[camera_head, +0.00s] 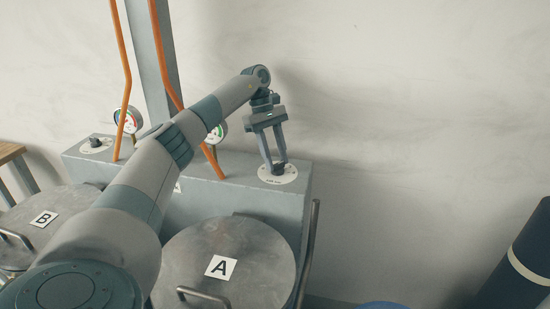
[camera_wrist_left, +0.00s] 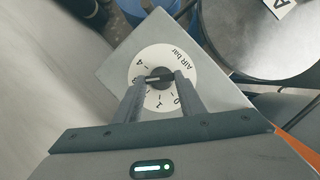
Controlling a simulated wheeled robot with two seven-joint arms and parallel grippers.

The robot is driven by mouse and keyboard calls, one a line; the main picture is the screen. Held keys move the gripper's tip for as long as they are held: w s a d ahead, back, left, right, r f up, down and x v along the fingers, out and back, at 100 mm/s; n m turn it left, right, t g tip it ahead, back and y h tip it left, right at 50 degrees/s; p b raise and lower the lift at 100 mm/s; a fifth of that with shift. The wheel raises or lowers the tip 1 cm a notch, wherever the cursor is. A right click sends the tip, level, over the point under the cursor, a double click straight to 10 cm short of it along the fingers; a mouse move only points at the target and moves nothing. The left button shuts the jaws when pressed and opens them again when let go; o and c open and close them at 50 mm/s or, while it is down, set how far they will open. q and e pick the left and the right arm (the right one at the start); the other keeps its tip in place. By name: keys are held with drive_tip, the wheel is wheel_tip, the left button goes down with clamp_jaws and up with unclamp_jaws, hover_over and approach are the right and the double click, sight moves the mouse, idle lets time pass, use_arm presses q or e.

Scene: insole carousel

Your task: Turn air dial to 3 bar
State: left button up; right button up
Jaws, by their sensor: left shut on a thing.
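The air dial is a round white scale plate (camera_head: 288,177) with a dark knob (camera_wrist_left: 161,77) at its centre, on the right end of the grey block. In the left wrist view its plate (camera_wrist_left: 172,53) reads "AIR bar". My left gripper (camera_head: 277,163) reaches down from above, its two fingers shut on the knob from both sides. A pale pointer line on the knob points left in the wrist view, toward a number below the 4 that a finger partly hides. A pressure gauge (camera_head: 221,127) behind my left arm is partly covered. My right gripper is out of view.
Lidded vessel A (camera_head: 240,245) stands in front of the block, and vessel B (camera_head: 22,222) is at the left. A second dial (camera_head: 95,145) and gauge (camera_head: 131,118) are further left. Orange pipes (camera_head: 122,80) rise behind my arm. A dark blue cylinder (camera_head: 524,255) stands at the right.

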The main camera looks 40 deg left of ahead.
use_arm(q)
drive_tip(key=shift+m, duration=0.4)
drive_tip(key=o, duration=0.8)
drive_tip(key=shift+o, duration=1.2)
drive_tip(key=shift+r, duration=0.15)
